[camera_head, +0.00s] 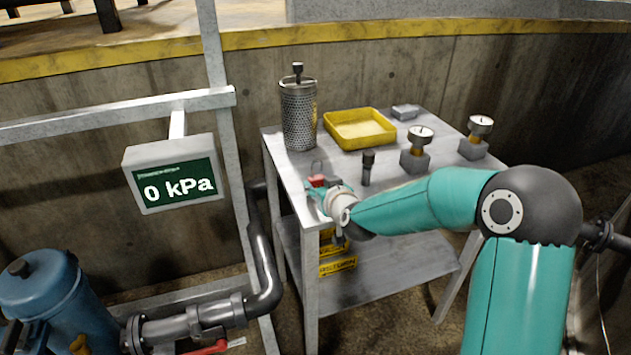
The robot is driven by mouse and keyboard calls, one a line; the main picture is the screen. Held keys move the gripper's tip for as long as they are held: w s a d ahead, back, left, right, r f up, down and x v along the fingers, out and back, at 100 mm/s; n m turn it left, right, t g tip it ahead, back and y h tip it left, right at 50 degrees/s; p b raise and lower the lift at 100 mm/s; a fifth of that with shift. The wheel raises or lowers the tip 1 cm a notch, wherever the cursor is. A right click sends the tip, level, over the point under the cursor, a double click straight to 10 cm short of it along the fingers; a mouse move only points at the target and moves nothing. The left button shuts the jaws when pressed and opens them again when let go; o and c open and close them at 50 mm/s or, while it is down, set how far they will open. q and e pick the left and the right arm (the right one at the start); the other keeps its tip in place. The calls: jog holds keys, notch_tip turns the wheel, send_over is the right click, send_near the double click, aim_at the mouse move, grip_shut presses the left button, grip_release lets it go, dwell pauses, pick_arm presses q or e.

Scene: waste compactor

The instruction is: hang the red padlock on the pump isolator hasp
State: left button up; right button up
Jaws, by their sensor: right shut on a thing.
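The red padlock (317,181) is at the front left corner of the grey table top, with its thin shackle showing above its body. My right gripper (322,190) is shut on the padlock; the fingers and wrist partly cover it. I cannot tell whether the padlock touches the table. My left gripper is not in view. I cannot make out the pump isolator hasp in this view.
The table (279,157) holds a perforated cylinder (299,115), a yellow tray (360,141), two gauges (420,134) and a small dark fitting (368,160). At left are a display reading 0 kPa (177,187), a rail, a blue vessel (45,295) and pipework with a red handle (207,348).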

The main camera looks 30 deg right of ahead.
jog(key=shift+r+p, duration=1.9)
jog(key=shift+r, duration=0.65)
